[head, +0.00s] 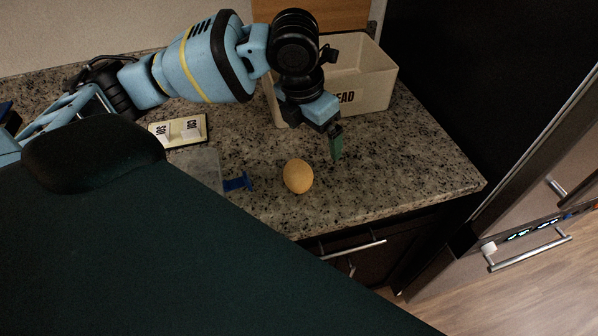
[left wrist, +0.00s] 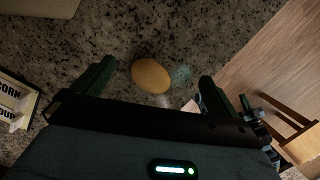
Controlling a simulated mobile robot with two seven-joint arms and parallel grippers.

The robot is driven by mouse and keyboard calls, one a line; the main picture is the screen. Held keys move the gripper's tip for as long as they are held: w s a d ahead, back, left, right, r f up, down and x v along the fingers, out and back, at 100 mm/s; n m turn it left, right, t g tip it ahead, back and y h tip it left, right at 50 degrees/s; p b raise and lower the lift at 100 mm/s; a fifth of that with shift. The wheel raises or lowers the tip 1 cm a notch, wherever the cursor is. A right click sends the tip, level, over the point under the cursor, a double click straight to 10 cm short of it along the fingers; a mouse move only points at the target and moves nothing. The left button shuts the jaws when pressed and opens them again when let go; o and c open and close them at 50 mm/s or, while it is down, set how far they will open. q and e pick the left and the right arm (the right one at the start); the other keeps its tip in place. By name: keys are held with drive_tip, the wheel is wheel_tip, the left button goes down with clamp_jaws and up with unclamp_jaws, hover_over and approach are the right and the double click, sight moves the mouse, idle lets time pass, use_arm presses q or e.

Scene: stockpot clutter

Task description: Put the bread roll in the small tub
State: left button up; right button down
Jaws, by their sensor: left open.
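The bread roll (head: 298,177) is tan and egg-shaped and rests on the speckled counter near its front edge. It also shows in the left wrist view (left wrist: 151,76), between the two finger lines. My left gripper (head: 336,143) is open and empty, above the counter, behind and to the right of the roll in the head view. Its two green fingers show apart in the left wrist view (left wrist: 156,72). A clear, shallow container with a blue latch (head: 237,182) lies left of the roll, partly hidden by my dark body; I cannot tell whether it is the small tub. My right gripper is out of view.
A cream bin (head: 362,99) with a label ending in "EAD" stands behind my left gripper. A small stand with label cards (head: 180,131) is at the back left. The counter (head: 420,165) is clear to the right. A drawer handle (head: 352,249) is below its front edge.

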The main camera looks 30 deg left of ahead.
sight(298, 169)
use_arm(q)
drive_tip(key=s, duration=0.1)
drive_tip(key=s+a+g, duration=0.1)
drive_tip(key=s+g, duration=0.1)
drive_tip(key=shift+s+a+f+m+y, duration=0.2)
drive_tip(key=shift+s+f+m+y, duration=0.1)
drive_tip(key=shift+s+m+y, duration=0.1)
drive_tip(key=shift+w+d+f, duration=0.1)
drive_tip(key=shift+w+f, duration=0.05)
drive_tip(key=shift+f, duration=1.8)
drive_tip(key=shift+w+d+f, duration=0.1)
drive_tip(key=shift+f, duration=1.85)
drive_tip(key=c, duration=1.1)
drive_tip(key=shift+c, duration=0.3)
drive_tip(key=shift+r, duration=0.8)
wheel_tip(298, 169, up, 2)
drive_tip(key=shift+s+d+r, duration=0.1)
drive_tip(key=shift+s, duration=0.05)
drive_tip(key=s+d+r, duration=0.1)
drive_tip(key=s+d, duration=0.6)
drive_tip(key=s, duration=0.6)
drive_tip(key=shift+s+d+p, duration=0.2)
drive_tip(key=shift+s+p, duration=0.1)
drive_tip(key=shift+s, duration=0.1)
